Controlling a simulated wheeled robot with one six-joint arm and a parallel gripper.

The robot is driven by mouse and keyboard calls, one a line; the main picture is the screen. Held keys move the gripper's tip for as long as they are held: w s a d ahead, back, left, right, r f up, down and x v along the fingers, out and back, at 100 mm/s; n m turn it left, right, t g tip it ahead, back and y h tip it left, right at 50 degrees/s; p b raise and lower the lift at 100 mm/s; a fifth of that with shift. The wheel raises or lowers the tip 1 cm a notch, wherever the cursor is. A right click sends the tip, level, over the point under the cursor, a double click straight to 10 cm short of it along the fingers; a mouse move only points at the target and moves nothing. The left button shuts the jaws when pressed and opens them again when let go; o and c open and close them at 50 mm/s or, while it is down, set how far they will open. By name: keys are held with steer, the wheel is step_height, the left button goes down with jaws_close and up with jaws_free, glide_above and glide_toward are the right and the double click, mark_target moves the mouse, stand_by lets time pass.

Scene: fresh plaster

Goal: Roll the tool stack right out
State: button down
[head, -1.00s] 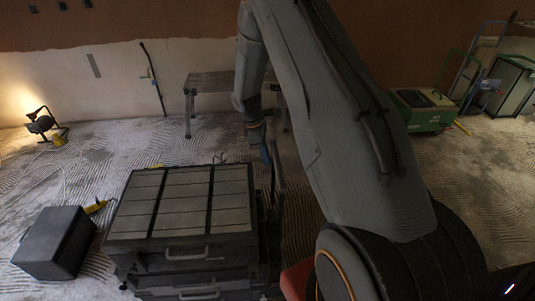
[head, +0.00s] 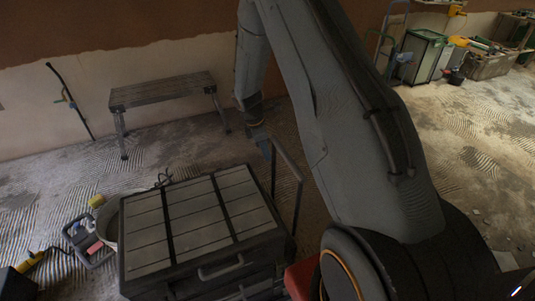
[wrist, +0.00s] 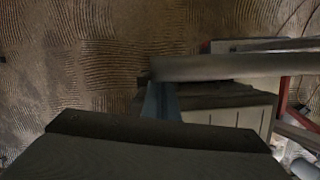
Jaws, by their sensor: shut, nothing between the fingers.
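The tool stack (head: 190,222) stands at the lower middle of the head view, dark-sided with a pale slatted lid and a front grip. Its tall pull handle (head: 300,200) rises at its right side. My gripper (head: 264,148) is shut and empty by the top of this handle. In the wrist view a grey bar (wrist: 235,68), seemingly the handle, crosses just beyond my blue-grey fingers (wrist: 161,102). I cannot tell whether they touch it. The stack's lower part and its wheels are out of sight.
A work bench (head: 165,90) stands by the wall behind. Left of the stack are a pale bucket (head: 107,222), a tool tray (head: 88,240) and a dark box (head: 14,285). The ridged floor at right (head: 480,150) is mostly open.

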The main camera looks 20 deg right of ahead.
steer(key=shift+d, duration=0.4)
steer(key=shift+a, duration=0.1)
steer(key=w+a+r+b, duration=0.1)
steer(key=a+r+b, duration=0.2)
steer(key=a+r, duration=0.55)
steer(key=s+a+r+m+y, duration=0.1)
steer(key=s+r+m, duration=0.2)
steer(key=s+m, duration=0.2)
steer(key=s+a+r+m+t+y, duration=0.1)
steer(key=s+m, duration=0.4)
steer(key=s, duration=0.7)
steer(key=s+a+r+m, duration=0.2)
steer(key=s+r+m, duration=0.3)
steer(key=s, duration=0.3)
steer(key=shift+s+a+m+t+y, duration=0.3)
steer(key=shift+s+y, duration=0.05)
steer(key=shift+y, duration=0.05)
